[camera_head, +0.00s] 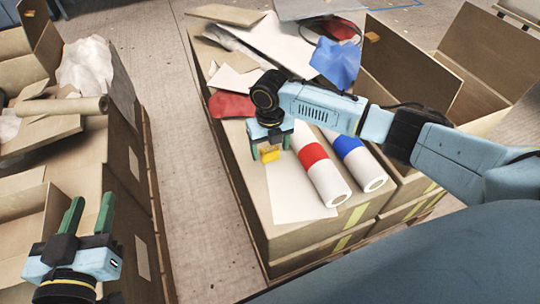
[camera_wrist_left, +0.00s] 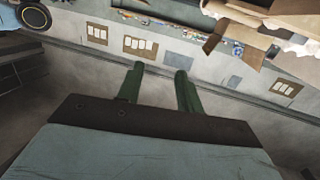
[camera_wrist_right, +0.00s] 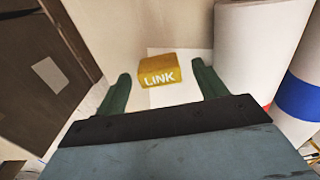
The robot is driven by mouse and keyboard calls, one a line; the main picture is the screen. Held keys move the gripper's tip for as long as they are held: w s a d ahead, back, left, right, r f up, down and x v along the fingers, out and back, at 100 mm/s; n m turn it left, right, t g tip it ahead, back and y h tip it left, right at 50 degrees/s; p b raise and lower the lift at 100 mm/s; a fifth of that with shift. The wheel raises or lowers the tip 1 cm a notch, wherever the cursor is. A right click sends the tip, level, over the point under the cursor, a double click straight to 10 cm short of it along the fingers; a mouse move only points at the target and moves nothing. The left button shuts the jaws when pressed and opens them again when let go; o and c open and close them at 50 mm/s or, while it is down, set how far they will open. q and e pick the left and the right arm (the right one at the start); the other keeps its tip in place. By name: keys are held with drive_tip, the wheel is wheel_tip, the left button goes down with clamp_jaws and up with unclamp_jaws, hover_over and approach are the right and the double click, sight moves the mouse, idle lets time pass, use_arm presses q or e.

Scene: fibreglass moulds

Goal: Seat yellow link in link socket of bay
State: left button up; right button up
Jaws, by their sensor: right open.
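The yellow link (camera_head: 269,154) is a small block marked LINK, on or just above a white sheet on the cardboard box top. In the right wrist view the yellow link (camera_wrist_right: 158,69) sits between and beyond the fingertips, apart from both. My right gripper (camera_head: 271,150) is open and points down around it; its green fingers also show in the right wrist view (camera_wrist_right: 160,82). My left gripper (camera_head: 92,212) is open and empty at the lower left, over the left boxes. In the left wrist view its fingers (camera_wrist_left: 160,72) are apart. I cannot make out the link socket or bay.
Two white rolls, one with a red band (camera_head: 316,158) and one with a blue band (camera_head: 353,150), lie right of my right gripper. A white sheet (camera_head: 297,193) lies beneath. Red cloth (camera_head: 232,105) and cardboard scraps lie behind. A floor aisle (camera_head: 195,170) separates the box stacks.

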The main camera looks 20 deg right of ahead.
drive_tip(key=shift+f, duration=0.25)
use_arm(q)
drive_tip(key=shift+d+r+t, duration=0.15)
drive_tip(key=shift+r+t, duration=0.25)
drive_tip(key=shift+r, duration=0.15)
use_arm(e)
drive_tip(key=shift+c, duration=0.3)
drive_tip(key=c, duration=1.1)
use_arm(q)
drive_tip(key=shift+f, duration=0.1)
use_arm(e)
drive_tip(key=shift+r, duration=0.2)
